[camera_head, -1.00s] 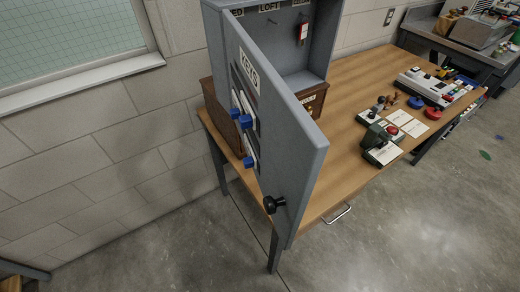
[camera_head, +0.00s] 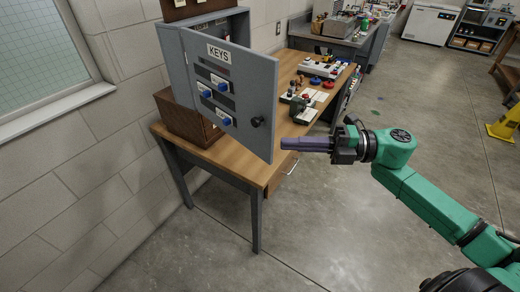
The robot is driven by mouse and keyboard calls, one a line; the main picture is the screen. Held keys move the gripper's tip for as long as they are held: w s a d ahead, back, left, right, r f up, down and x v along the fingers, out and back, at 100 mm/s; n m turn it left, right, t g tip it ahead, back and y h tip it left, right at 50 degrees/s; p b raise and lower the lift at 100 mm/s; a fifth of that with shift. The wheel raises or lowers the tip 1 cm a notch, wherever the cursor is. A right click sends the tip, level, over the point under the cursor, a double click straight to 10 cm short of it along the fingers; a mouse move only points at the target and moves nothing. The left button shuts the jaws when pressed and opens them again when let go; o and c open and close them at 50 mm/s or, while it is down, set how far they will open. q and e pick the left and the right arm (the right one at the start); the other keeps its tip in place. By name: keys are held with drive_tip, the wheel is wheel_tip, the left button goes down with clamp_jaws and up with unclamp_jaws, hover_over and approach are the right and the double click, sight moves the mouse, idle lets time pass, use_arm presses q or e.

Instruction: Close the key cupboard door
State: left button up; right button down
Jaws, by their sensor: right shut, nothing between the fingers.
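Most of the cupboard's inside is hidden behind the door. My right gripper (camera_head: 284,144), on a green arm from the right, is shut and empty. Its fingers point left, and their tips appear close to the door's lower free edge; I cannot tell whether they touch. My left gripper is not in view.
The wooden table (camera_head: 232,165) holds a brown box (camera_head: 185,122) below the cupboard and devices with red and blue parts (camera_head: 318,80) farther right. A drawer handle (camera_head: 291,166) sticks out at its front. The floor (camera_head: 330,230) in front is clear. A yellow sign (camera_head: 505,122) stands far right.

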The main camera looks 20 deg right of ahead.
sight(262, 131)
drive_tip(key=w+a+p, duration=0.1)
drive_tip(key=w+p, duration=0.1)
drive_tip(key=w+a+p, duration=0.3)
drive_tip(key=w+a, duration=0.1)
drive_tip(key=w, duration=0.1)
drive_tip(key=shift+w+f+p, duration=0.1)
drive_tip(key=shift+f+p, duration=0.2)
drive_tip(key=shift+p, duration=0.1)
drive_tip(key=shift+w+d+f, duration=0.1)
drive_tip(key=shift+d+f, duration=0.05)
drive_tip(key=shift+d, duration=0.2)
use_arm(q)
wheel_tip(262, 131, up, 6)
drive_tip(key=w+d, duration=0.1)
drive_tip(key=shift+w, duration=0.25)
use_arm(e)
drive_tip(key=shift+a, duration=0.1)
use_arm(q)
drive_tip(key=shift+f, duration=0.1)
use_arm(e)
drive_tip(key=shift+a, duration=0.1)
